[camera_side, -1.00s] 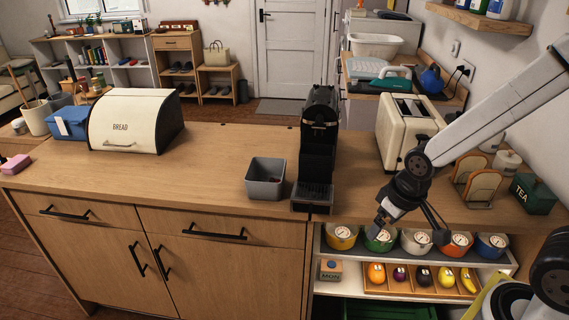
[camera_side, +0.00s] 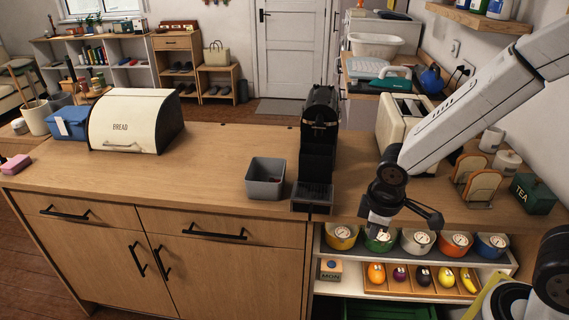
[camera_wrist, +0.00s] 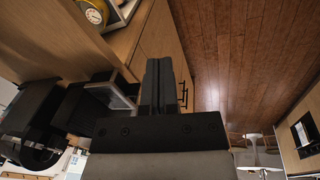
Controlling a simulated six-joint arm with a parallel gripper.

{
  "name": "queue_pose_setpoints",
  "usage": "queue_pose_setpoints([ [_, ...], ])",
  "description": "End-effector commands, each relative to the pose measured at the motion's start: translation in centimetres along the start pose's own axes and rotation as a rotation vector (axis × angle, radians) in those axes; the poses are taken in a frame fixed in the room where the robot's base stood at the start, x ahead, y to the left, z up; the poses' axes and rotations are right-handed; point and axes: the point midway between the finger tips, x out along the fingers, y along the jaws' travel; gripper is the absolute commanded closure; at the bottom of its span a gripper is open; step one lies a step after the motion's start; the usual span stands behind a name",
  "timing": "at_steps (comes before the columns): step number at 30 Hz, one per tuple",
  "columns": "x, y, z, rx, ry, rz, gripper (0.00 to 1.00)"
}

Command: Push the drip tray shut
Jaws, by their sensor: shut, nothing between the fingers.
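The black coffee machine (camera_side: 319,135) stands on the counter. Its dark drip tray (camera_side: 312,197) juts forward from the base, close to the counter's front edge. The machine (camera_wrist: 50,120) shows at the left there. How far the tray stands out is hard to tell.
A grey bin (camera_side: 265,187) stands just left of the machine. The counter left of the bin is clear up to the bread box (camera_side: 134,120).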

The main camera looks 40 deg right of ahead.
Motion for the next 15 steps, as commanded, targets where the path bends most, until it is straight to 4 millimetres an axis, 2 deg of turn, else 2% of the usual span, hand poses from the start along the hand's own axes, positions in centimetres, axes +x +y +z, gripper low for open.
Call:
queue_pose_setpoints([
  [3,0.5,-0.8,-1.4,-0.3,-0.069,0.05,1.0],
  [8,1.0,-1.4,-3.6,-0.702,-0.168,0.14,1.0],
  [15,1.2,-2.8,-8.1,-1.264,-0.32,0.319,1.0],
])
